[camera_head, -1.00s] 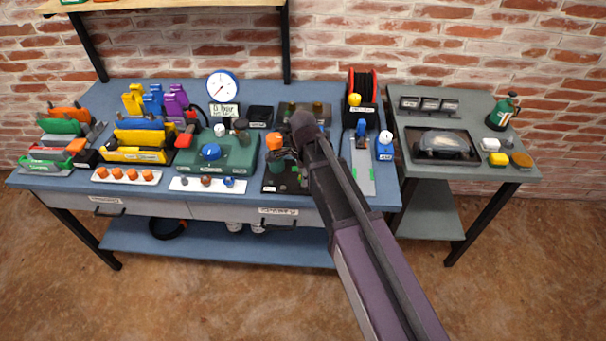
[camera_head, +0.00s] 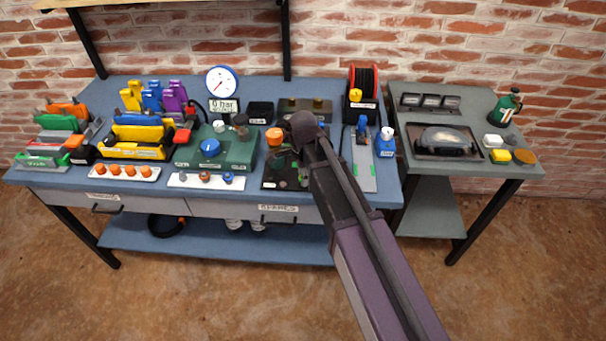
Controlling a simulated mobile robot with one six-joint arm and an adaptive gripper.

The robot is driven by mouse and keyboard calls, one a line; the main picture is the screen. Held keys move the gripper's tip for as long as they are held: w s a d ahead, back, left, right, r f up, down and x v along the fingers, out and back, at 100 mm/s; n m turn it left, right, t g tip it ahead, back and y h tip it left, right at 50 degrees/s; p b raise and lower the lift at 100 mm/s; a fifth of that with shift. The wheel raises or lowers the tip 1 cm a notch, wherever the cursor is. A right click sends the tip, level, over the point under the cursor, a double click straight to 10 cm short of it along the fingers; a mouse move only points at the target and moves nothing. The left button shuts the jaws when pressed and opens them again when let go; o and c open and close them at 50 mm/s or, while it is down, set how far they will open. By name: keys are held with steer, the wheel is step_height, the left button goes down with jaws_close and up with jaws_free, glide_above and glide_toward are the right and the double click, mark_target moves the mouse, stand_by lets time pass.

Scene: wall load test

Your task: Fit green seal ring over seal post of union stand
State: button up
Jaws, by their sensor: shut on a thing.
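A black stand plate (camera_head: 270,185) lies near the front edge of the blue bench, with small green and grey parts on it. It appears to be the union stand. An orange-capped piece with a dark green body (camera_head: 274,137) rises at its back left. My gripper (camera_head: 285,155) is low over this plate, close beside the orange-capped piece, and mostly hidden by its own wrist. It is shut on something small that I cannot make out. The green seal ring and the seal post cannot be told apart at this size.
A green block with a blue knob (camera_head: 210,147) stands left of the plate. A grey board with green marks (camera_head: 360,170) and a blue bottle (camera_head: 386,142) stand to the right. A dark box (camera_head: 306,108) is behind. Bare floor lies in front.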

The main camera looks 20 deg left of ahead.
steer(key=o, duration=0.8)
steer(key=shift+o, duration=0.6)
steer(key=shift+r, duration=0.1)
steer(key=shift+r+p, duration=3.95)
steer(key=shift+p, duration=0.05)
steer(key=shift+d, duration=0.1)
